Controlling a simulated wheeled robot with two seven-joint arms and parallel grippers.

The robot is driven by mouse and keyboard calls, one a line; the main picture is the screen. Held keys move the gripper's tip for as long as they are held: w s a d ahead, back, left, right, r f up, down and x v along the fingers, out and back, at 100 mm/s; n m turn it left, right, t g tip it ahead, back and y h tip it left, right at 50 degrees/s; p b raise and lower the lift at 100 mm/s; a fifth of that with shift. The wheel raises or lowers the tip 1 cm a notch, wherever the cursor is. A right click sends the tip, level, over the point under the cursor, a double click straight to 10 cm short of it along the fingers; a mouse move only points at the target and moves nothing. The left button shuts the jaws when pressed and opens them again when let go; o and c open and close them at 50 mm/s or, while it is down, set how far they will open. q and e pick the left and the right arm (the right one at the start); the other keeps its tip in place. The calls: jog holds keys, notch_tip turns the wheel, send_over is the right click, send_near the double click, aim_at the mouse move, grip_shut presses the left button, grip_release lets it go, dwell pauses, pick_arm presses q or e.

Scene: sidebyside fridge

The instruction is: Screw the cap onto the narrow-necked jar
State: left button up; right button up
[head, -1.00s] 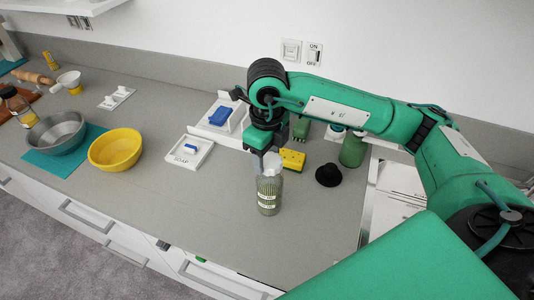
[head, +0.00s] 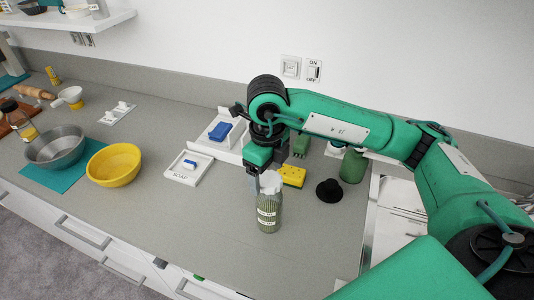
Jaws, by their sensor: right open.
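The narrow-necked jar (head: 268,212) stands upright on the grey counter, clear glass with greenish contents and a pale label. A whitish piece (head: 270,182) is at its top; I cannot tell whether this is the cap or the bare neck. My right gripper (head: 261,174) is open, pointing down at the jar's top, just behind and left of it. Its fingertips are partly hidden, so contact is unclear. My left gripper is out of view.
A yellow sponge (head: 293,176), a black round object (head: 329,190) and a green bottle (head: 353,166) stand right of the jar. A white soap tray (head: 187,169) and yellow bowl (head: 114,166) lie left. The counter in front-left of the jar is clear.

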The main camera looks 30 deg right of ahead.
notch_tip(320, 180, up, 13)
jog(key=b, duration=0.1)
jog(key=shift+r+b, duration=0.15)
jog(key=shift+b, duration=0.15)
dwell(0.8)
